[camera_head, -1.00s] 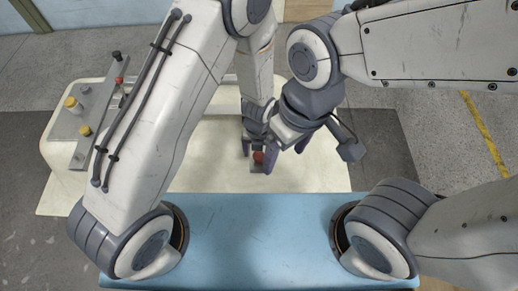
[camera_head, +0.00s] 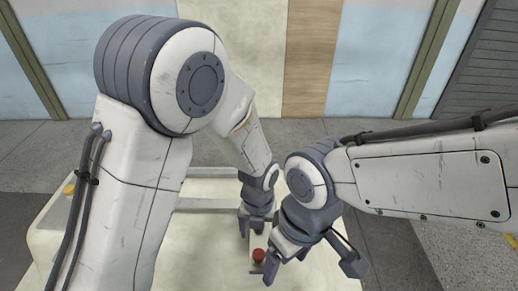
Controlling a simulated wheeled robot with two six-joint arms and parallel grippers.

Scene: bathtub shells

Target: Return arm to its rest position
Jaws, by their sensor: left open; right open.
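My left gripper (camera_head: 256,230) hangs at lower centre with its fingers apart, just above a small red round-topped piece (camera_head: 259,256) in the picture. My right gripper (camera_head: 284,267) is just to the right and lower, also open, its dark fingers pointing down-left. One of its fingers overlaps the area beside the red piece. I cannot tell whether either gripper touches it. Neither visibly holds anything. Both arms are bent inward and close together.
A cream-coloured worktop (camera_head: 200,245) lies under the grippers. A yellow knob (camera_head: 69,189) shows at its left edge. Grey floor (camera_head: 50,150) surrounds it. A wall with a wooden panel (camera_head: 312,60) stands behind. My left arm hides much of the left side.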

